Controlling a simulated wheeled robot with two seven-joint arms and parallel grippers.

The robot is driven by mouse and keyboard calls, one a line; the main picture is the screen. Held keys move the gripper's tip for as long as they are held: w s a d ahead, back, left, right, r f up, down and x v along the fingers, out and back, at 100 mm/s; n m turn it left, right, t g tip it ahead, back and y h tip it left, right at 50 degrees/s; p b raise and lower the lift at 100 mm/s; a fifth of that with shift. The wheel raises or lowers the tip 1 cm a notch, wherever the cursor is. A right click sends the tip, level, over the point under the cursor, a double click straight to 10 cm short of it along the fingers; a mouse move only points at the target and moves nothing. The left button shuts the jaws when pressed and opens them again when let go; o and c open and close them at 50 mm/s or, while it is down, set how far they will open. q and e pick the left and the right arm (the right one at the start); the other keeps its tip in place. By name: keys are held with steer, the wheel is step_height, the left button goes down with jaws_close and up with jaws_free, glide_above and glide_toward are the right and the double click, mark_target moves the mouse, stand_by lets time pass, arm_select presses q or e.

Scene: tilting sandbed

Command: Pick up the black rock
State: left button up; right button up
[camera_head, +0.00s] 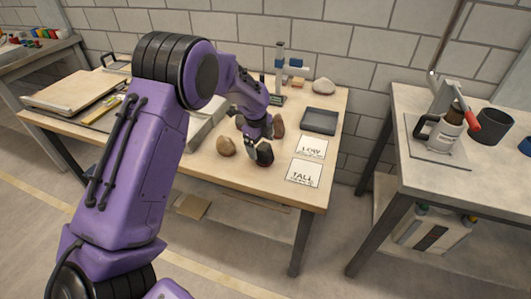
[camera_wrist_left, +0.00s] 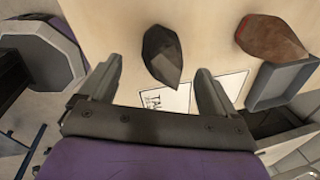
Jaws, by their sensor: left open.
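The black rock (camera_head: 265,154) lies on the wooden table near its front edge. In the left wrist view the dark, pointed rock (camera_wrist_left: 162,54) lies ahead of and between the two fingers. My left gripper (camera_head: 253,145) is just beside and above the rock in the head view. In the left wrist view my left gripper (camera_wrist_left: 158,90) is open, with nothing between its fingertips that looks held. I cannot tell whether a finger touches the rock. My right gripper is not in view.
A tan rock (camera_head: 226,146) lies left of the black rock, and a reddish-brown rock (camera_head: 278,126) behind it. A grey tray (camera_head: 319,121) and cards marked LOW (camera_head: 312,148) and TALL (camera_head: 303,173) lie to the right. A pale rock (camera_head: 324,86) sits at the back.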

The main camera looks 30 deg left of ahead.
mark_target(263, 152)
arm_select(q)
steer(key=f, duration=0.2)
steer(key=w+f+p, duration=0.1)
steer(key=f, duration=0.2)
steer(key=shift+w+f+p, duration=0.2)
steer(key=shift+f+p, duration=0.1)
steer(key=shift+f, duration=0.05)
steer(key=c, duration=1.6)
steer(key=shift+r, duration=0.2)
